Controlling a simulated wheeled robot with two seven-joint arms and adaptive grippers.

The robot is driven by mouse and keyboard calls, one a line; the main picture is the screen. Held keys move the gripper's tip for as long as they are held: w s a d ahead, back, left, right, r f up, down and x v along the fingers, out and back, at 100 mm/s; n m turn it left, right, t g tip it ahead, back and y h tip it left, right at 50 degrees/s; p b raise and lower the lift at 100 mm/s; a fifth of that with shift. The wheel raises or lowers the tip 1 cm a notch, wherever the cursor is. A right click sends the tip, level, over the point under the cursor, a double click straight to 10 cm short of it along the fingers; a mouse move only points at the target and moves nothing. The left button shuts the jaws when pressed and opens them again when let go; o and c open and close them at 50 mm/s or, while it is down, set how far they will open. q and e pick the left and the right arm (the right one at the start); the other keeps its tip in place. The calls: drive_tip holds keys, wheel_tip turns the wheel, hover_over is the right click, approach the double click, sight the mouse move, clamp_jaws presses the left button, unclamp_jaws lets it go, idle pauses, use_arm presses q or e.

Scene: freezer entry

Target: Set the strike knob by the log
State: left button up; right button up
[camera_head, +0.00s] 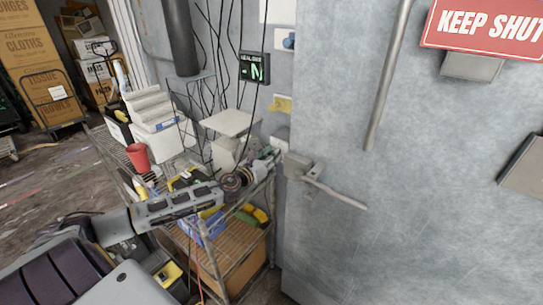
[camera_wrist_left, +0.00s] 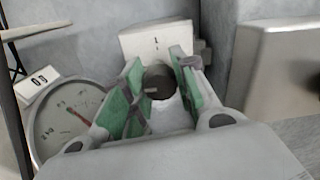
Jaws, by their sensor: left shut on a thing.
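My left gripper (camera_head: 270,158) reaches to the wall just left of the freezer door's edge. In the left wrist view its green-padded fingers (camera_wrist_left: 157,72) are closed on a dark round knob (camera_wrist_left: 159,85), one finger on each side. The knob sits in front of a pale plate (camera_wrist_left: 157,42) with small dark marks. Its setting is not legible. A round dial (camera_wrist_left: 62,118) with a red needle is beside the left finger, and a white tag reading "09" (camera_wrist_left: 38,84) is above it. I cannot identify the log. My right gripper is not in view.
The grey freezer door (camera_head: 440,220) fills the right, with a lever handle (camera_head: 335,194) close to my gripper. A wire rack (camera_head: 240,245) with bins stands beneath my left arm. A lit green display (camera_head: 254,67) and hanging cables are on the wall above.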

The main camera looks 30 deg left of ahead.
use_arm(q)
drive_tip(key=shift+s+f, duration=0.1)
drive_tip(key=shift+f, duration=0.15)
drive_tip(key=o, duration=0.8)
drive_tip(key=shift+o, duration=1.3)
drive_tip(key=shift+r, duration=0.1)
drive_tip(key=s, duration=1.1)
drive_tip(key=shift+s+a, duration=0.4)
drive_tip(key=shift+a, duration=0.05)
